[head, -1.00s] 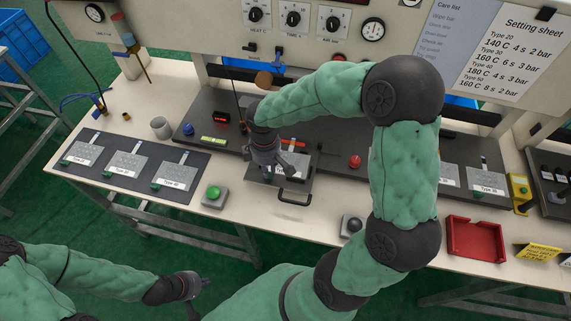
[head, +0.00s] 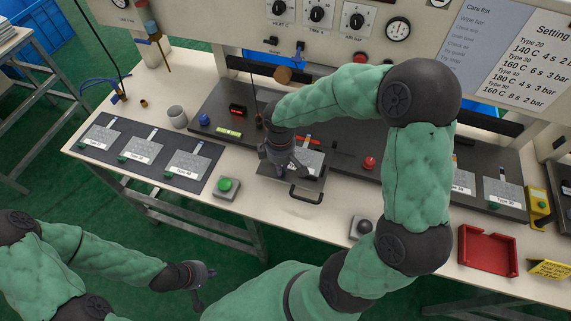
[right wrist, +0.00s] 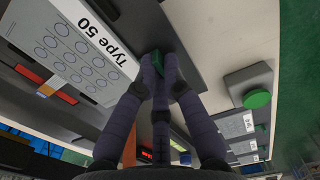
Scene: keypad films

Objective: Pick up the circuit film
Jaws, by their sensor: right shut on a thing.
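The circuit film is a pale grey sheet with a white "Type 50" label and a dot pattern. It lies on the dark plate with the handle (head: 319,184). In the head view the film (head: 311,158) is partly hidden by my right gripper (head: 272,168). In the right wrist view the film (right wrist: 72,45) lies left of the fingers. My right gripper (right wrist: 158,72) is shut on a small dark green tab (right wrist: 155,57) at the film's edge. I cannot tell whether the film is lifted. My left gripper (head: 207,287) is open and empty in front of the bench, low at left.
Several similar films lie on a dark mat (head: 104,165) at left. A green button box (head: 226,188) stands close to the plate. A grey-knobbed box (head: 362,228) and a red tray (head: 488,250) stand at right. The press panel (head: 240,30) is behind.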

